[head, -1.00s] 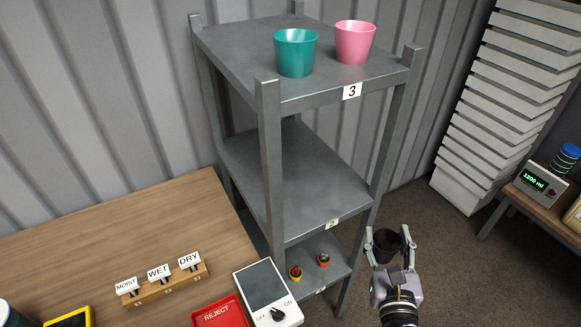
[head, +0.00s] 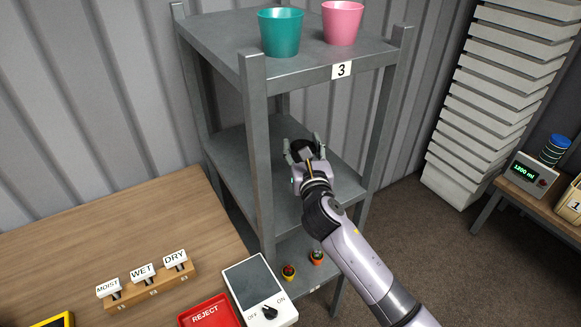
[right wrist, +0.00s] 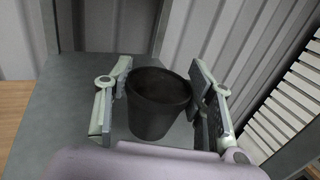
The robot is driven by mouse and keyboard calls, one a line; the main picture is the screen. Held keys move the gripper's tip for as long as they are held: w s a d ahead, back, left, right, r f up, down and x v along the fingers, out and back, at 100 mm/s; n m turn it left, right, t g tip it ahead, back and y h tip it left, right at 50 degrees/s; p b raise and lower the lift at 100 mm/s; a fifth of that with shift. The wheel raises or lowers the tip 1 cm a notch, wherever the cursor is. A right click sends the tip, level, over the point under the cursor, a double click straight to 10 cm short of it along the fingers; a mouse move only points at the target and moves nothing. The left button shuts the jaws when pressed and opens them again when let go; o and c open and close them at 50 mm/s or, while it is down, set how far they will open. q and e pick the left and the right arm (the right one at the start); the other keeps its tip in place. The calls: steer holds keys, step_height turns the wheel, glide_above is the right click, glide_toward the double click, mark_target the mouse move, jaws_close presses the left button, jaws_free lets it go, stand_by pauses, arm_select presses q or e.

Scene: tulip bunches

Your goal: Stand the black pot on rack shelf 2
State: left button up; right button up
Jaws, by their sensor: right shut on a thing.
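The black pot (right wrist: 158,110) is upright between the fingers of my right gripper in the right wrist view. In the head view the black pot (head: 300,149) is mostly hidden behind my right gripper (head: 304,153), which is shut on it. Pot and gripper are over rack shelf 2 (head: 238,158), the middle grey shelf, which also shows in the right wrist view (right wrist: 65,120). I cannot tell whether the pot's base touches the shelf. The shelf's number label is hidden by my arm. My left gripper is not in view.
A teal pot (head: 280,33) and a pink pot (head: 342,22) stand on shelf 3 (head: 225,36) above. The rack's front post (head: 258,150) rises left of my right arm. Two small cactus pots stand on the bottom shelf. Shelf 2 is otherwise clear where visible.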

step_height(320, 180, down, 8)
steer(key=shift+r+b, duration=0.2)
steer(key=shift+b, duration=0.75)
steer(key=o, duration=1.3)
steer(key=s, duration=0.4)
steer(key=s+d, duration=0.1)
steer(key=s, duration=0.3)
steer(key=s+d, duration=0.1)
steer(key=s, duration=0.3)
steer(key=shift+d, duration=0.2)
steer(key=shift+w, duration=0.1)
